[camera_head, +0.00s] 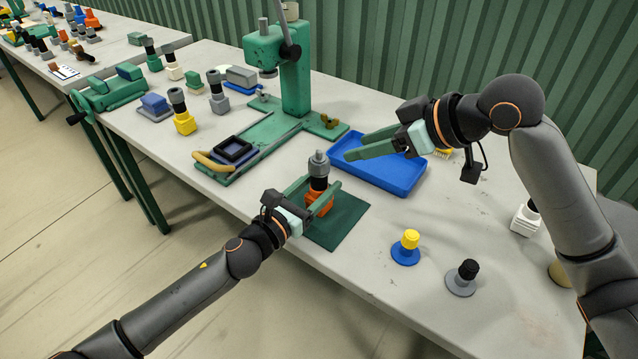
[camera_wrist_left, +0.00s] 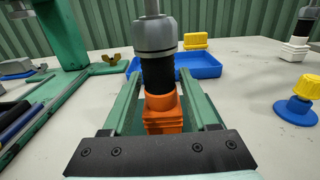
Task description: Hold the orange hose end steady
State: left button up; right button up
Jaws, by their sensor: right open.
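The orange hose end (camera_head: 320,203) stands upright on a dark green mat (camera_head: 350,222), with a black sleeve and a grey metal top above its orange base. In the left wrist view the hose end (camera_wrist_left: 162,115) stands between the fingers. My left gripper (camera_head: 311,194) has its green fingers on either side of the orange part and appears shut on it; the contact faces are partly hidden. My right gripper (camera_head: 366,149) is open and empty above the blue tray (camera_head: 403,187), apart from the hose end.
A green press (camera_head: 293,85) stands behind the mat. A yellow-and-blue fitting (camera_head: 406,248) and a black-and-grey one (camera_head: 462,278) stand right of the mat. A white fitting (camera_head: 525,219) is near my right arm. The front right of the table has free room.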

pick_arm(q)
grip_shut()
dwell(1.3)
dwell(0.5)
dwell(1.1)
